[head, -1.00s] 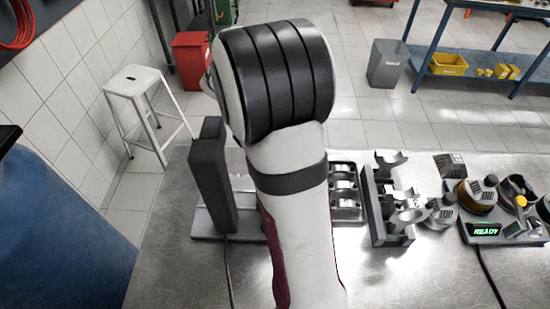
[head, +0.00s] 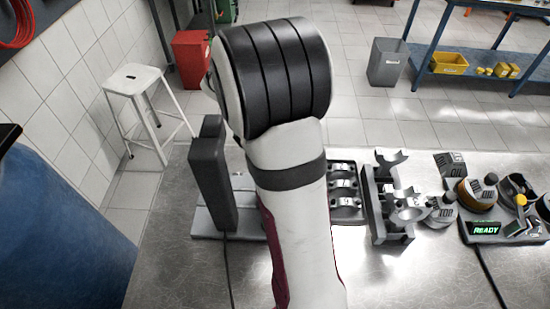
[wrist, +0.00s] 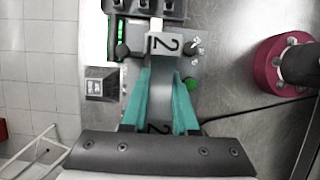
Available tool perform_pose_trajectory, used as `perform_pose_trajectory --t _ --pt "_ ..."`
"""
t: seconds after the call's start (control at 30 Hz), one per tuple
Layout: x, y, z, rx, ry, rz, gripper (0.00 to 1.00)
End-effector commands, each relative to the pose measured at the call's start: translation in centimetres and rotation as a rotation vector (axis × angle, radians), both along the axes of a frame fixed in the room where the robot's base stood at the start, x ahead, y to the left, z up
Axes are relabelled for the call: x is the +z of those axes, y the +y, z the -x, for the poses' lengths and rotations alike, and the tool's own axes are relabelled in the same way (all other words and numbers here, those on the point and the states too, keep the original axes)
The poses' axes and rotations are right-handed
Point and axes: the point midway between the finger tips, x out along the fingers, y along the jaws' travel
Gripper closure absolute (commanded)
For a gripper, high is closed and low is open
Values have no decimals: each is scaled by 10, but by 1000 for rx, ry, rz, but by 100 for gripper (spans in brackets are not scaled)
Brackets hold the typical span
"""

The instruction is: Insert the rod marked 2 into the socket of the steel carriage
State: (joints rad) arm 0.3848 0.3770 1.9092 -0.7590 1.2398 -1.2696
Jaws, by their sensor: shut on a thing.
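In the wrist view, my gripper (wrist: 163,76) has its two teal fingers closed about a grey metal rod (wrist: 165,45). A pale face beyond the fingertips bears a black 2, and another 2 shows between the fingers nearer the wrist. The marked end lies over a grey fixture with a green strip (wrist: 121,36) to its left and a dark block with round holes (wrist: 168,8) past it. I cannot make out the steel carriage's socket or whether the rod touches it. In the head view my arm hides the gripper and rod; a dark upright post (head: 212,175) on a grey base plate (head: 212,222) stands left of it.
Right of my arm are a bearing block (head: 344,190), a grey rack with rod parts (head: 390,200), round weights (head: 443,210) and a device reading READY (head: 484,230). A small square box (wrist: 100,85) lies left of my gripper.

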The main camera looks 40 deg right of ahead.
Motion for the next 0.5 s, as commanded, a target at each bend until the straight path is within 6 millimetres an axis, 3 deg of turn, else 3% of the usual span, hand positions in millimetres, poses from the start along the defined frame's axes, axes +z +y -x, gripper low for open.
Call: perform_pose_trajectory --t 0.5 --pt "-7 0 0 -1 -1 1 100"
